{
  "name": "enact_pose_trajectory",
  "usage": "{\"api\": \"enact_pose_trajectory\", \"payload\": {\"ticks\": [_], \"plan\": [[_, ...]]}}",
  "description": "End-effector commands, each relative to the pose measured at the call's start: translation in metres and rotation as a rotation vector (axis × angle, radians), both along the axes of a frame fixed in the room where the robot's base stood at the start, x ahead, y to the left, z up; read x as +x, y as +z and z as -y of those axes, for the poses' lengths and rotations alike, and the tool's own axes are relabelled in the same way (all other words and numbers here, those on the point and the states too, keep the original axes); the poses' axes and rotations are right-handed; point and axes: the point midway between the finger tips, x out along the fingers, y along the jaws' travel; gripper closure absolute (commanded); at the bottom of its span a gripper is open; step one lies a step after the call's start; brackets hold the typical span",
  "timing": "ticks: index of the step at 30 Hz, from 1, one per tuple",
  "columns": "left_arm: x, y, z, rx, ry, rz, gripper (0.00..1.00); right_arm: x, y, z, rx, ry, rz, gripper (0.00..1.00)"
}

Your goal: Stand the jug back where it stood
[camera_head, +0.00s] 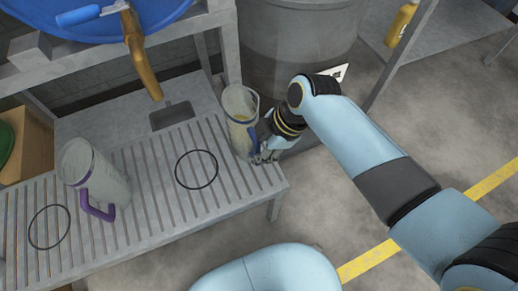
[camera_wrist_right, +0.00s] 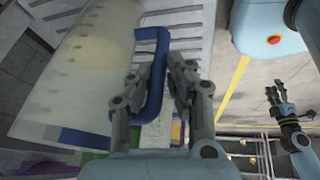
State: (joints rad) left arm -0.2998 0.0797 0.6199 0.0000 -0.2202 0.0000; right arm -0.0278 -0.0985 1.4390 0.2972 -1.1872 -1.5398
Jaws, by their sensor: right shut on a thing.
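A translucent jug with a blue handle (camera_head: 238,108) is near the right end of the slatted bench, with something yellowish inside. My right gripper (camera_head: 266,156) is shut on its blue handle; the wrist view shows the fingers (camera_wrist_right: 160,85) on both sides of the handle (camera_wrist_right: 154,60). I cannot tell whether the jug's base touches the slats. An empty black ring (camera_head: 197,169) is marked on the bench just left of this jug. A second jug with a purple handle (camera_head: 92,170) stands farther left. My left gripper (camera_wrist_right: 277,98) shows small in the wrist view, apparently open and empty.
Another black ring (camera_head: 49,227) lies at the bench's left. A grey bin (camera_head: 297,40) stands close behind the held jug. A cardboard box (camera_head: 28,145) is at the left.

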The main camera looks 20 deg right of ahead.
Motion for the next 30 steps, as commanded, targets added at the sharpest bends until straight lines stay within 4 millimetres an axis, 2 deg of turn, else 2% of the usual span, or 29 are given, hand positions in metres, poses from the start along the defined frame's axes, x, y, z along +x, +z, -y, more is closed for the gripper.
{"api": "enact_pose_trajectory", "payload": {"ticks": [1, 6, 14, 17, 30], "plan": [[0.000, 0.000, 0.000, 0.000, 0.000, 0.000, 0.60, 0.000, 0.000, 0.000, -0.001, 0.000, -0.001, 0.84], [0.000, 0.000, 0.000, 0.000, 0.000, 0.000, 0.60, 0.000, 0.000, 0.000, 0.000, 0.000, -0.001, 0.62], [0.000, 0.001, 0.000, 0.000, 0.000, 0.000, 0.60, -0.001, 0.001, 0.000, 0.000, 0.000, -0.001, 0.62], [0.001, 0.004, 0.000, 0.000, 0.000, 0.002, 0.60, -0.002, 0.007, 0.003, -0.001, 0.000, -0.001, 0.62], [0.009, 0.034, 0.000, 0.001, 0.000, 0.015, 0.60, -0.017, 0.091, 0.035, -0.002, 0.002, 0.002, 0.62]]}}
